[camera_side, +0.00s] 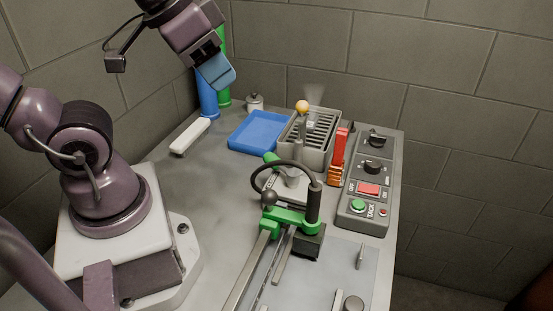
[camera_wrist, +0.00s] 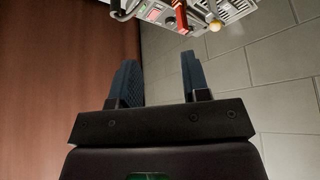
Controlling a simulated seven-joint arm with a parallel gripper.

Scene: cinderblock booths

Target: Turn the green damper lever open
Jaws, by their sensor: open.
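My gripper (camera_side: 218,72) is raised above the back left of the table, with blue fingers. In the wrist view my gripper (camera_wrist: 160,76) has its two fingers spread, with nothing between them. A short green handle-like piece (camera_side: 270,158) shows beside the black hose in the side view; I cannot tell for sure whether it is the damper lever. A slotted grey box (camera_side: 322,130) stands behind it, with an upright stem topped by an orange-yellow knob (camera_side: 302,107). The knob also shows at the top of the wrist view (camera_wrist: 215,26). My gripper touches none of these.
A control panel (camera_side: 350,213) with knobs and buttons lines the right edge. A red upright piece (camera_side: 340,145) stands beside it. A green clamp (camera_side: 291,219) sits on rails in front. A blue tray (camera_side: 257,131), white bar (camera_side: 190,136) and blue cylinder (camera_side: 206,98) are at the back left.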

